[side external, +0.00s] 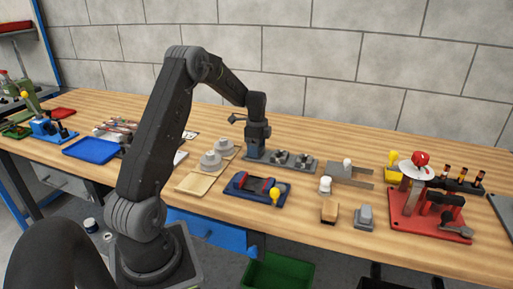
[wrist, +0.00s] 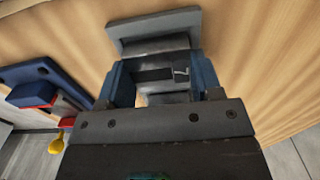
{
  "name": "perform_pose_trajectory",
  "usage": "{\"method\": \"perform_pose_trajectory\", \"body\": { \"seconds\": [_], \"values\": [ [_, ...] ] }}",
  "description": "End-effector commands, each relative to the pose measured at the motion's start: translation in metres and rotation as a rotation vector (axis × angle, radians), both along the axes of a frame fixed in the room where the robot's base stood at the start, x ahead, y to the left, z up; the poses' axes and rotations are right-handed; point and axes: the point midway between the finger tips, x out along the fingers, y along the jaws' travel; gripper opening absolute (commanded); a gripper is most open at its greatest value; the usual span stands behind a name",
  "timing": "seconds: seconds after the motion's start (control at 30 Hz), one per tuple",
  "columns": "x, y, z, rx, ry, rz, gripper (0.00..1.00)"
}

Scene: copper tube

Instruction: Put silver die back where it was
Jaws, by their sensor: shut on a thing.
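The silver die (wrist: 155,45) is held between the two blue fingers of my gripper (wrist: 163,85) in the wrist view. It has a wide flat flange at its far end and a dark band with a light mark. In the side view my gripper (side external: 257,137) points down at the left end of a row of grey dies (side external: 303,162) on the bench. The die's lower part is hard to make out there, and I cannot tell whether it touches its support.
A dark blue fixture with red parts (side external: 257,187) stands in front, with a yellow knob (side external: 275,195). Pale boards with grey round pieces (side external: 211,160) lie to the left. A red press (side external: 430,215) stands at the right. Loose blocks (side external: 329,213) lie near the front edge.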

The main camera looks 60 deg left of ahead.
Motion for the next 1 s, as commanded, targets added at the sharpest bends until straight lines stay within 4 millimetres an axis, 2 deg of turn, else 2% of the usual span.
{"method": "perform_pose_trajectory", "body": {
  "seconds": [0.13, 0.17, 0.4, 0.67, 0.77, 0.87, 1.0],
  "values": [
    [0.000, 0.000, -0.002, 0.001, -0.001, 0.000, 0.20],
    [0.000, 0.000, -0.004, 0.000, 0.000, 0.000, 0.60],
    [0.000, 0.000, -0.003, 0.000, 0.000, 0.000, 0.83],
    [0.000, 0.000, -0.002, 0.000, 0.000, 0.000, 0.85],
    [0.000, 0.000, 0.004, 0.001, -0.001, 0.000, 0.85],
    [0.001, 0.001, 0.018, 0.003, -0.003, 0.000, 0.85],
    [0.001, 0.001, 0.047, 0.004, -0.004, 0.000, 0.85]
  ]
}}
